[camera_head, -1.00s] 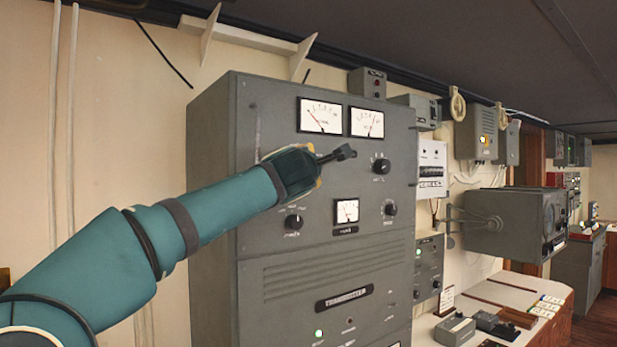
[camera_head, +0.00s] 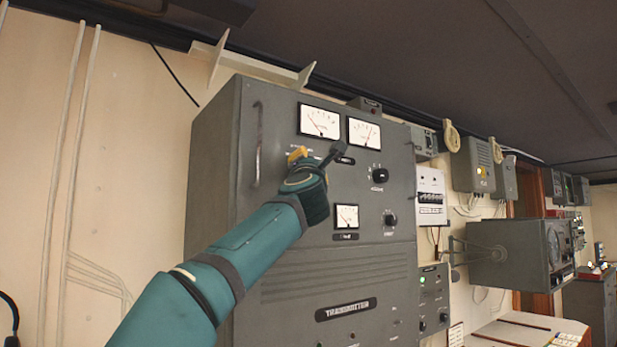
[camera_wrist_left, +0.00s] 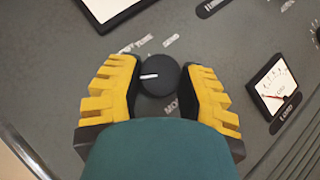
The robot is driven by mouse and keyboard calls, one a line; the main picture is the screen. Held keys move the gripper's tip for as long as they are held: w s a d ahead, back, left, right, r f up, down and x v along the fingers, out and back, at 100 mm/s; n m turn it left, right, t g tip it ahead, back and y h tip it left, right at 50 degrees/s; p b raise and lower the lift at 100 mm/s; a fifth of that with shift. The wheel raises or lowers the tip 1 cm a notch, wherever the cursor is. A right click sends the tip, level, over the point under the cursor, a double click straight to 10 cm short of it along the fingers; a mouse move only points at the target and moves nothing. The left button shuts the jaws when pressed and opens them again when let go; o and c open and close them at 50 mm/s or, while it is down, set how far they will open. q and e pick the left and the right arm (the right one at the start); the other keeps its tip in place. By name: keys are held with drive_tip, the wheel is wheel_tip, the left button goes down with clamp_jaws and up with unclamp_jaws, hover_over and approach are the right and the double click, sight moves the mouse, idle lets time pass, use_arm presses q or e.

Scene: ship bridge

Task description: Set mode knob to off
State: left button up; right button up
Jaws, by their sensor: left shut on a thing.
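The mode knob (camera_wrist_left: 159,74) is a round black knob on the grey transmitter panel (camera_head: 300,262). In the left wrist view it sits between the two yellow fingers of my left gripper (camera_wrist_left: 162,80), which is shut on it. Its white pointer line aims left in that view. Small white labels lie around the knob; the lettering below it is partly covered and the others are too blurred to read surely. In the head view my left gripper (camera_head: 304,160) is at the upper left of the panel, and it hides the knob. My right gripper is not in view.
Two meters (camera_head: 320,121) (camera_head: 364,133) sit above the gripper, and a smaller meter (camera_head: 347,216) is below right. Two other black knobs (camera_head: 380,174) (camera_head: 389,219) are to the right. A vertical handle (camera_head: 257,145) stands left of the gripper.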

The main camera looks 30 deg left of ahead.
use_arm(q)
drive_tip(key=shift+s+r+y, duration=0.15)
drive_tip(key=shift+r+y, duration=0.05)
drive_tip(key=shift+y, duration=0.1)
drive_tip(key=o, duration=1.1)
drive_tip(key=shift+o, duration=0.7)
drive_tip(key=shift+f, duration=0.15)
drive_tip(key=v, duration=1.1)
drive_tip(key=shift+s+f, duration=0.2)
drive_tip(key=shift+s, duration=0.1)
drive_tip(key=shift+d, duration=0.15)
